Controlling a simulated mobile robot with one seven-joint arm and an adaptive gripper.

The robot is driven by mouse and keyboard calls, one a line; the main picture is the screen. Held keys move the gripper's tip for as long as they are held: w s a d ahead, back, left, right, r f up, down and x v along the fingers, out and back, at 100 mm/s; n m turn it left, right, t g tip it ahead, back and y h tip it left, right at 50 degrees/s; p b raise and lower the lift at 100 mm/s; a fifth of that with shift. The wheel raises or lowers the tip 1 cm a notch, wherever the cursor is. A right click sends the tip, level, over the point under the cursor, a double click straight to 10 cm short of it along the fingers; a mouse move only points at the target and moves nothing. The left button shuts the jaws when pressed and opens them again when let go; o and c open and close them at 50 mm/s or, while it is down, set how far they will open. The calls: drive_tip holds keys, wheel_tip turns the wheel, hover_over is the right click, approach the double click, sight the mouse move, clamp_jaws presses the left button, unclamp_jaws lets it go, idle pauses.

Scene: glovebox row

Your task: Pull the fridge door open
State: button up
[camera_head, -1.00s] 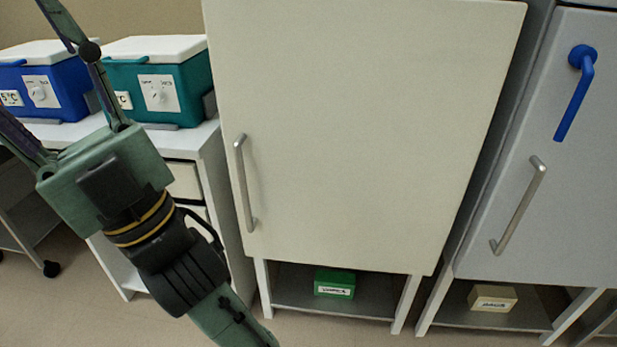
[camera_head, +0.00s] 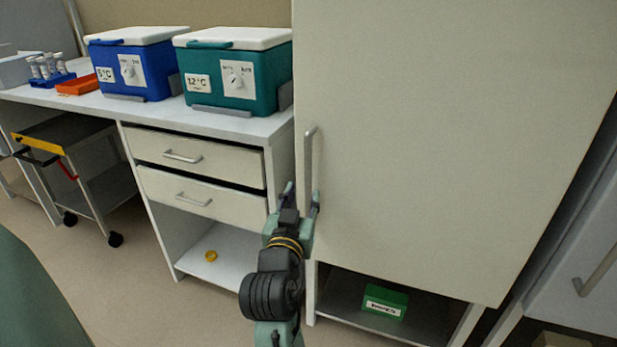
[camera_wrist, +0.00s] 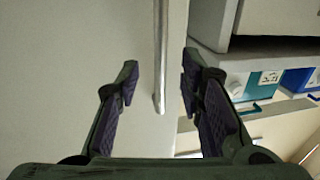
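The fridge door (camera_head: 440,130) is a large cream panel, shut, filling the right middle of the head view. Its vertical metal handle (camera_head: 308,155) is near the door's left edge. My gripper (camera_head: 302,192) is at the lower part of this handle. In the wrist view, my gripper (camera_wrist: 158,85) is open, with one dark finger on each side of the handle (camera_wrist: 161,50). The handle's end lies between the fingers, with gaps on both sides. I cannot tell how deep it sits between the pads. The fridge door (camera_wrist: 70,50) fills the left of that view.
A white bench with two drawers (camera_head: 195,180) stands left of the fridge, carrying a teal box (camera_head: 235,80) and a blue box (camera_head: 130,70). A cart (camera_head: 75,160) stands farther left. A grey cabinet (camera_head: 590,230) is at right. A green box (camera_head: 385,300) lies below the fridge.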

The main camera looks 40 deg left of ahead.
sight(308, 178)
drive_tip(key=p+x, duration=0.1)
drive_tip(key=x, duration=0.7)
drive_tip(key=shift+w+a, duration=0.15)
drive_tip(key=shift+w, duration=0.1)
drive_tip(key=shift+c, duration=0.5)
clamp_jaws()
